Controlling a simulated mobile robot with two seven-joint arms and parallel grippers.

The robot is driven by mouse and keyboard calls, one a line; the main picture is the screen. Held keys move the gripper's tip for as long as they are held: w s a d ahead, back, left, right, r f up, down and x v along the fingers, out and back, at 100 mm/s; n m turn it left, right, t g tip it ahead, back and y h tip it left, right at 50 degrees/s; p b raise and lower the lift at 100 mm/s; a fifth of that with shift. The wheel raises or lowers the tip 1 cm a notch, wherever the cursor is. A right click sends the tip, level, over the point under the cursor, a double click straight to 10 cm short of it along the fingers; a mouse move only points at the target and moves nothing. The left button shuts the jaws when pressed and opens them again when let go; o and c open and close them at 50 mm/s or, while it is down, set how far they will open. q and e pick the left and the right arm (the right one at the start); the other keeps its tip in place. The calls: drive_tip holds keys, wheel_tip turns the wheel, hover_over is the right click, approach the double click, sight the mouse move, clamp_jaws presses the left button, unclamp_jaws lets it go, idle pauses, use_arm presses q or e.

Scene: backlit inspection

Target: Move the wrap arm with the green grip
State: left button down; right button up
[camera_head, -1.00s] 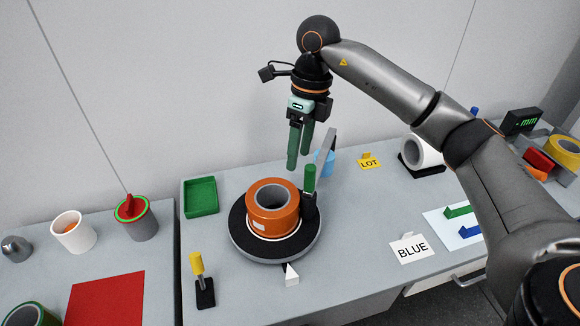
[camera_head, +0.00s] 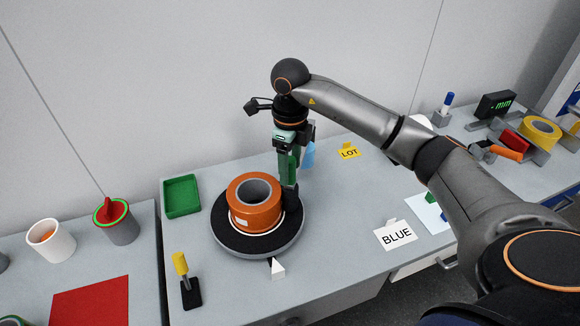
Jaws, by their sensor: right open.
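The wrap arm (camera_head: 292,199) stands at the right side of a black turntable (camera_head: 228,236), beside an orange roll (camera_head: 255,216) that sits on it. Only the arm's dark lower part shows clearly; its green grip is largely hidden behind or between my green fingers. My right gripper (camera_head: 288,178) points down at the grip, with its fingers open. I cannot tell whether a finger touches the grip. My left gripper is not in view.
A yellow-handled lever (camera_head: 181,264) stands at the front left, and a green tray (camera_head: 181,197) at the back left. A white pointer (camera_head: 277,269) is in front of the turntable. A blue item (camera_head: 308,155) stands close behind my gripper.

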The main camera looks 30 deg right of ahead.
drive_tip(key=shift+f, duration=0.4)
drive_tip(key=shift+c, duration=0.2)
clamp_jaws()
idle(1.0)
